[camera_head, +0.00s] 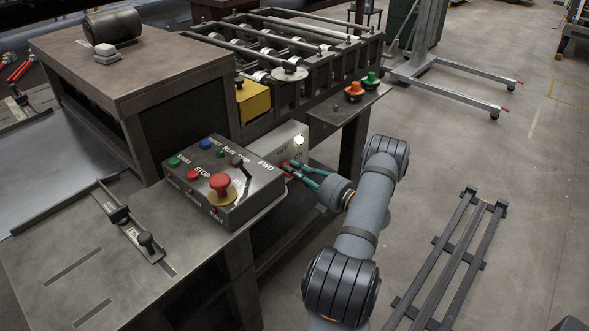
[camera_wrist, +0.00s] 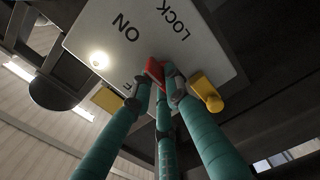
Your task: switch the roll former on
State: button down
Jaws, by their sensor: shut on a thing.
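The roll former's pale switch box (camera_head: 292,140) hangs on the side of the bench, beside the control panel. In the wrist view its face (camera_wrist: 128,28) carries the words ON and LOCK, a partly hidden third label, and a glowing white lamp (camera_wrist: 99,60). A red switch handle (camera_wrist: 153,68) sticks out of the face. My gripper (camera_head: 292,168) has teal fingers and reaches the box from the right. In the wrist view my gripper (camera_wrist: 157,87) is shut on the red handle. The fingertips hide part of the handle. A yellow tab (camera_wrist: 206,92) sits beside them.
The control panel (camera_head: 223,185) with a red mushroom button (camera_head: 220,183) stands left of my gripper. The roller stand (camera_head: 290,55) is behind, with orange (camera_head: 354,90) and green (camera_head: 371,78) knobs on a ledge. A dark rack (camera_head: 450,260) lies on the floor at right.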

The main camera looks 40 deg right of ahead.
dwell(0.5)
jog(key=c, duration=1.7)
grip_release()
jog(key=shift+s, duration=0.1)
jog(key=s, duration=0.4)
jog(key=s+d, duration=0.1)
jog(key=s, duration=0.2)
jog(key=s+d, duration=0.1)
jog(key=s, duration=0.3)
jog(key=shift+s+d, duration=0.15)
jog(key=shift+s, duration=0.2)
jog(key=w, duration=0.4)
jog(key=w+a, duration=0.1)
jog(key=w, duration=0.3)
jog(key=w+a, duration=0.1)
jog(key=w, duration=0.3)
jog(key=shift+a, duration=0.15)
jog(key=shift+s, duration=0.15)
